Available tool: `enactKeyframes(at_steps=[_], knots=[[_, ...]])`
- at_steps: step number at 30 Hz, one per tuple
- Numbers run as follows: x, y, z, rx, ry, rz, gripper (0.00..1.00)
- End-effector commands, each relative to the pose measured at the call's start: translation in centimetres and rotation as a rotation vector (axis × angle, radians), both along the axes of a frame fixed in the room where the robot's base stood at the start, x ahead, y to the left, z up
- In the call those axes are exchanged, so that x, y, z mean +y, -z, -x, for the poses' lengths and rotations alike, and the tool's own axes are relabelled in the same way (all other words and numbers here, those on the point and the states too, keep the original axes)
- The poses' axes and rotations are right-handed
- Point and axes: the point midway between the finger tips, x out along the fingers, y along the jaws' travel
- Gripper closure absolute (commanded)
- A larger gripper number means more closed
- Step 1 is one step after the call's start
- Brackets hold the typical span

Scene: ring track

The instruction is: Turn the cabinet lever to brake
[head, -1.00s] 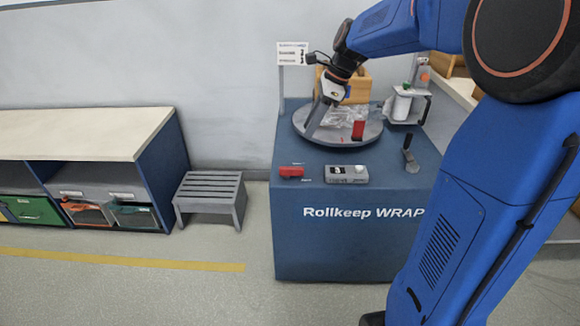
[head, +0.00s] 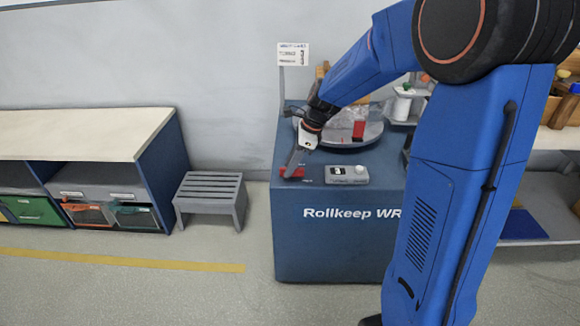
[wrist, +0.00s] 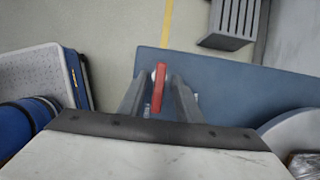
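The blue wrap cabinet (head: 335,235) stands ahead, with "Rollkeep WR" readable on its front. A red lever (head: 284,171) sits at the front left of its top. It also shows in the wrist view (wrist: 158,92) as a red bar. My gripper (head: 291,174) is down at the lever in the head view and partly covers it. In the wrist view my gripper (wrist: 159,80) has its two fingers apart, one on each side of the red bar. Narrow gaps show beside the bar; I cannot tell whether either finger touches it. Lever markings are not readable.
A grey control box (head: 347,175) lies just right of the lever. Behind it is a round turntable (head: 345,139) with a wrapped load and a red block (head: 359,129). A grey stool (head: 210,198) and low shelf unit (head: 85,140) stand left. My arm covers the cabinet's right side.

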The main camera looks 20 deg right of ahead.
Motion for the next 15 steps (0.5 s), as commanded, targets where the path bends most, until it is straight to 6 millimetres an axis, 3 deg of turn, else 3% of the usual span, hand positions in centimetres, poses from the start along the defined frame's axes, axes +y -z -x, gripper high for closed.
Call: enactKeyframes(at_steps=[12,15], knots=[[0.27,0.73,-0.08,-0.001,0.0,0.0,0.69],[0.28,0.72,-0.08,-0.001,0.001,0.0,0.9]])
